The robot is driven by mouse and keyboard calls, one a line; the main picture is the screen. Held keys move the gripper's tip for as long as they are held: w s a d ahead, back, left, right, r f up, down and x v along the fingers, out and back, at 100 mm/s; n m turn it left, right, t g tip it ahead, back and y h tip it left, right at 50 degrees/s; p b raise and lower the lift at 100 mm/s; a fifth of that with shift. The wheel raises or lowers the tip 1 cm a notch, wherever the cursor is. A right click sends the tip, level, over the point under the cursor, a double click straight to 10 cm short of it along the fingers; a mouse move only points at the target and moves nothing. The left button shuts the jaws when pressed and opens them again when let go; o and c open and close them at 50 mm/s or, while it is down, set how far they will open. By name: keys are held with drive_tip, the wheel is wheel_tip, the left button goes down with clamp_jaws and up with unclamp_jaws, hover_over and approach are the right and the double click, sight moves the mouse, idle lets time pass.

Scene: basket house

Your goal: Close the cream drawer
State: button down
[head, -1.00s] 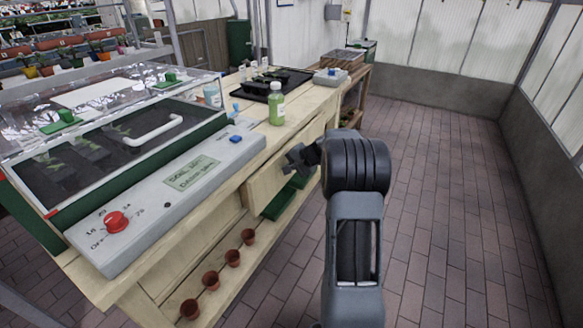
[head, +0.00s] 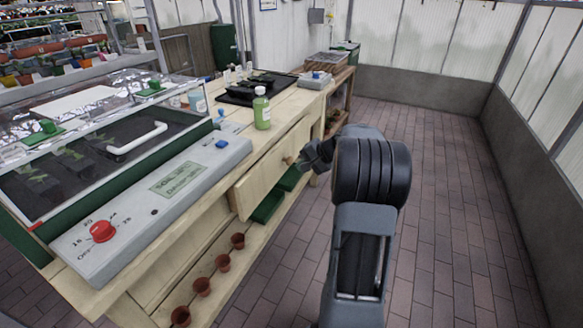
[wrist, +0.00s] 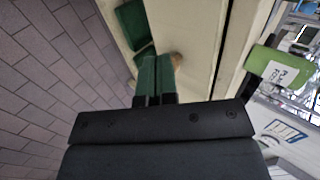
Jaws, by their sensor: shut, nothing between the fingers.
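The cream drawer (head: 264,182) is in the side of the wooden workbench and stands out from it. Its round wooden knob (head: 288,160) shows just left of my gripper (head: 308,160). In the wrist view the drawer front (wrist: 195,35) runs beside a dark gap along the bench edge. My gripper (wrist: 157,78) is shut and empty, its green-looking fingers close together. The knob (wrist: 177,58) is partly hidden behind the fingertips. I cannot tell whether the fingers touch the knob or the drawer front.
Green trays (head: 268,205) stand under the drawer, with several terracotta pots (head: 203,287) on the low shelf. A green bottle (head: 262,110), a propagator with a grey control panel (head: 150,205) and a black tray (head: 250,92) are on the bench. The brick floor (head: 440,200) at right is clear.

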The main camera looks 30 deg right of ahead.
drive_tip(key=m+t+y+b, duration=0.5)
drive_tip(key=m+t+b, duration=0.3)
drive_tip(key=m, duration=1)
approach(268, 172)
drive_tip(key=shift+g, duration=0.4)
drive_tip(key=b+x, duration=0.1)
drive_tip(key=x, duration=0.1)
drive_tip(key=b+x, duration=0.3)
drive_tip(key=x, duration=0.1)
drive_tip(key=shift+w+a+r+b, duration=0.1)
drive_tip(key=shift+w+r+b, duration=0.05)
drive_tip(key=shift+r+b, duration=0.2)
drive_tip(key=shift+w+a, duration=0.3)
drive_tip(key=shift+w, duration=0.2)
drive_tip(key=shift+w+a+r, duration=0.1)
